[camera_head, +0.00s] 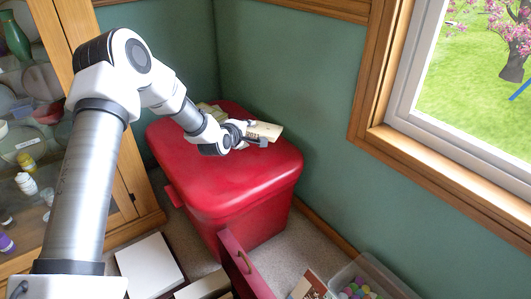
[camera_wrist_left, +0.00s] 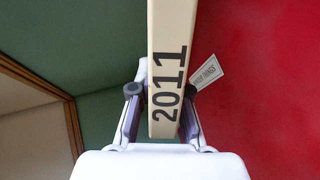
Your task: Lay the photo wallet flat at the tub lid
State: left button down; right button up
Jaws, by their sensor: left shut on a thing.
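The photo wallet (camera_head: 265,130) is cream coloured and shows its narrow edge with "2011" in the left wrist view (camera_wrist_left: 166,60). My left gripper (camera_head: 250,136) is shut on it, with one finger on each side, as the left wrist view also shows (camera_wrist_left: 160,95). The wallet is over the back right part of the red tub lid (camera_head: 240,172). I cannot tell whether it touches the lid. The lid fills the right of the left wrist view (camera_wrist_left: 260,110). My right gripper is not in view.
A pale green item (camera_head: 208,108) sits at the lid's back, partly behind my arm. A white tag (camera_wrist_left: 206,73) shows against the red lid. The lid's front is clear. Green walls meet behind the tub, a cabinet (camera_head: 128,190) stands left, and a clear bin (camera_head: 372,272) stands lower right.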

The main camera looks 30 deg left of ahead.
pick_arm(q)
jog(key=shift+n, duration=0.4)
jog(key=f+b, duration=0.2)
jog(key=f, duration=0.1)
jog(key=a+f+b, duration=0.1)
jog(key=f+b, duration=0.4)
jog(key=f, duration=0.1)
jog(key=shift+w+a+f+b, duration=0.2)
jog(key=shift+a+f+b, duration=0.1)
jog(key=shift+a+b, duration=0.05)
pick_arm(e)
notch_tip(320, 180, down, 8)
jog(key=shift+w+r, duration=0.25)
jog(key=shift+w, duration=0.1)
pick_arm(q)
jog(key=shift+r, duration=0.1)
jog(key=c, duration=1.3)
grip_release()
jog(key=shift+s, duration=0.1)
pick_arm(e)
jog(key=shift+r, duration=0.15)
